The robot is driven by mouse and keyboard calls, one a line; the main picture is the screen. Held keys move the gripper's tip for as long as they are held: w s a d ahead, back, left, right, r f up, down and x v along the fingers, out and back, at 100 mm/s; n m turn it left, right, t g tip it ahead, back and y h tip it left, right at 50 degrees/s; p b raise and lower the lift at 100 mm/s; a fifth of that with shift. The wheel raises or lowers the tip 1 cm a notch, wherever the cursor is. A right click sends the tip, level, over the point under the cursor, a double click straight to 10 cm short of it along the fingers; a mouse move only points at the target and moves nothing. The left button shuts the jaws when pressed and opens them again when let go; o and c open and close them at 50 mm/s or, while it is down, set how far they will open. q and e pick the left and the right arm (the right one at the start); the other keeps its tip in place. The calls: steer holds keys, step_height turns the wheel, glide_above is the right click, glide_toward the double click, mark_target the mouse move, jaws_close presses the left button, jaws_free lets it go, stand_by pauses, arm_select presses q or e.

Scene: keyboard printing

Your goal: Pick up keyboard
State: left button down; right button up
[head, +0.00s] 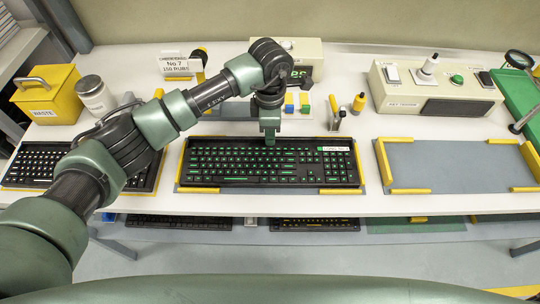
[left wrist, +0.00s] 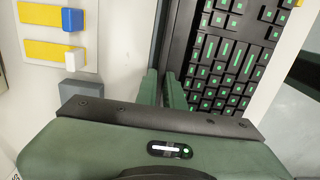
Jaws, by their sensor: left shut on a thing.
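The black keyboard (head: 232,166) with green-marked keys and a white label at its upper right lies between yellow corner guides at the middle of the table. My left gripper (head: 270,137) reaches down to the keyboard's far long edge, near its middle. In the left wrist view the two green fingers (left wrist: 163,88) are close together at the edge of the keyboard (left wrist: 228,50), shut on it. The exact grip on the edge is partly hidden. I cannot tell any gap under the keyboard. My right gripper is not in view.
A second keyboard (head: 36,164) lies at left, partly behind my arm. A bare grey mat (head: 440,165) with yellow guides is at right. Behind stand a yellow waste bin (head: 45,95), a white jar (head: 95,95), a switch box (head: 435,88) and small coloured blocks (head: 297,102).

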arm_select(q)
steer(key=shift+r, duration=0.15)
step_height(320, 180, up, 20)
steer(key=b, duration=0.3)
steer(key=shift+b, duration=0.35)
stand_by(1.9)
